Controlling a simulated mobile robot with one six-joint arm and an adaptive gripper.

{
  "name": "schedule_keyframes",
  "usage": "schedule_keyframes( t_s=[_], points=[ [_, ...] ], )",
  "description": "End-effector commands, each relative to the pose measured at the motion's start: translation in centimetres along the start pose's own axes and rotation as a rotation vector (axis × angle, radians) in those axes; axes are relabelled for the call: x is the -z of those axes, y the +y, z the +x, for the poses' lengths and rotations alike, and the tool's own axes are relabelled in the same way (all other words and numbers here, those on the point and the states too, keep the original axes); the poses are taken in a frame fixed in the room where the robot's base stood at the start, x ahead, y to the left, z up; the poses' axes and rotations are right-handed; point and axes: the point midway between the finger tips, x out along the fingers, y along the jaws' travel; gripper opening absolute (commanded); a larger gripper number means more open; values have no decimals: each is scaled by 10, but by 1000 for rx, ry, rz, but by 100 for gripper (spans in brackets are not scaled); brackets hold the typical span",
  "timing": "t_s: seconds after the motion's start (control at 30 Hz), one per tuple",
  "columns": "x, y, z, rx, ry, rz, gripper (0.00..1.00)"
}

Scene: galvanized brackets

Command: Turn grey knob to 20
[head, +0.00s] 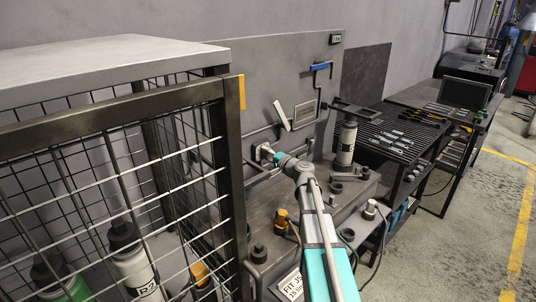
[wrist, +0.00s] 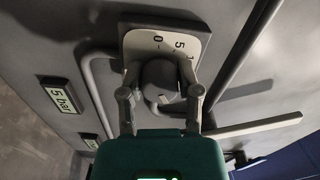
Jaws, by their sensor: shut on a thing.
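The grey knob (wrist: 159,76) sits on a pale dial plate (wrist: 150,42) in the wrist view. The 20 mark is not visible. My gripper (wrist: 160,94) has one finger on each side of the knob and is shut on it. The knob's pointer cannot be made out clearly. In the head view my gripper (head: 275,156) reaches to the plate (head: 263,151) on the grey wall panel, and hides the knob.
A wire cage (head: 110,180) stands close on the left. A white lever (head: 282,115) and a blue-handled lever (head: 321,67) are on the panel near my gripper. A capped bottle (head: 345,143) stands to the right. Pipes run beside the dial.

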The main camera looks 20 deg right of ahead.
Motion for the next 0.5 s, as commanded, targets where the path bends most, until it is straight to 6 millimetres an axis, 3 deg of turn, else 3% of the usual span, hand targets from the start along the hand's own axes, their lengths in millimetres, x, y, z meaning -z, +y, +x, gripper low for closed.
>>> schedule_keyframes(
  t_s=[0.03,0.2,0.5],
  points=[
    [4,0,1,1,8,2,50],
    [2,0,1,1,4,1,79],
    [0,0,1,0,1,0,79]
  ],
)
